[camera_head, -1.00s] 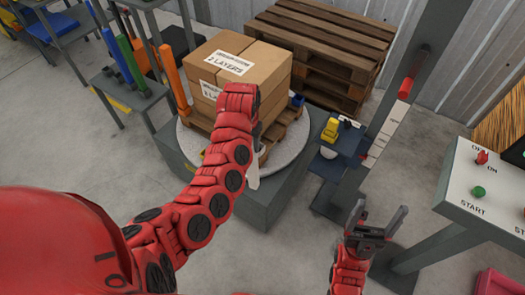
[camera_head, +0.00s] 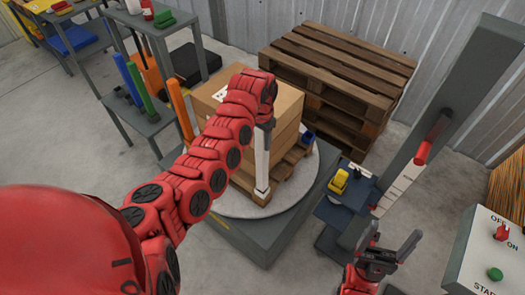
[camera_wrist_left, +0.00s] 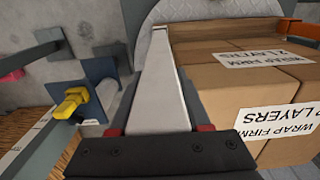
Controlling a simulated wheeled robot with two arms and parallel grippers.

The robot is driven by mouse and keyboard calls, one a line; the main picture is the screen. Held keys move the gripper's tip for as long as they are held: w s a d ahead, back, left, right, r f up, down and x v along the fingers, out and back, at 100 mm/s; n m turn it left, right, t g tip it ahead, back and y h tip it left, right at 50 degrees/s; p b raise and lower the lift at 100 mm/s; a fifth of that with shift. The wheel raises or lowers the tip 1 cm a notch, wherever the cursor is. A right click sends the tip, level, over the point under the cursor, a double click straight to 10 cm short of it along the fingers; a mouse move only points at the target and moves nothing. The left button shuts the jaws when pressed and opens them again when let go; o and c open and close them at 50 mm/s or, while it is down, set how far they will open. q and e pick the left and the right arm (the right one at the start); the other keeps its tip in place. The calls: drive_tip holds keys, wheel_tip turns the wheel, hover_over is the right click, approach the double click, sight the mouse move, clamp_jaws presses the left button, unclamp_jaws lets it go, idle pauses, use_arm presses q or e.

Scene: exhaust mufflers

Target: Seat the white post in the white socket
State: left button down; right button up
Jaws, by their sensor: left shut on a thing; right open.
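The white post (camera_head: 262,155) hangs down from my left gripper (camera_head: 265,121), close to the near corner of the wooden pallet (camera_head: 284,178). In the left wrist view the post (camera_wrist_left: 161,85) runs away from the jaws, which are shut on it, towards the round turntable. Its far end is beside the stacked boxes. I cannot make out the white socket; the post's lower end covers that corner, and I cannot tell whether they touch. My right gripper (camera_head: 392,243) is open and empty at the lower right.
Cardboard boxes (camera_head: 288,103) stand on the pallet on the round turntable (camera_head: 225,207). A blue piece (camera_head: 308,137) is at the pallet's right corner. A rack with coloured posts (camera_head: 139,88) is left. A yellow item (camera_head: 339,182) and control panel (camera_head: 490,258) are right.

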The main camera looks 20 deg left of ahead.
use_arm(q)
wheel_tip(320, 180, down, 4)
drive_tip(key=shift+w+f+p, duration=0.15)
drive_tip(key=shift+p, duration=0.4)
drive_tip(key=shift+f, duration=0.25)
drive_tip(key=shift+c, duration=1.8)
unclamp_jaws()
wheel_tip(320, 180, up, 12)
drive_tip(key=b, duration=0.3)
drive_tip(key=shift+r, duration=0.15)
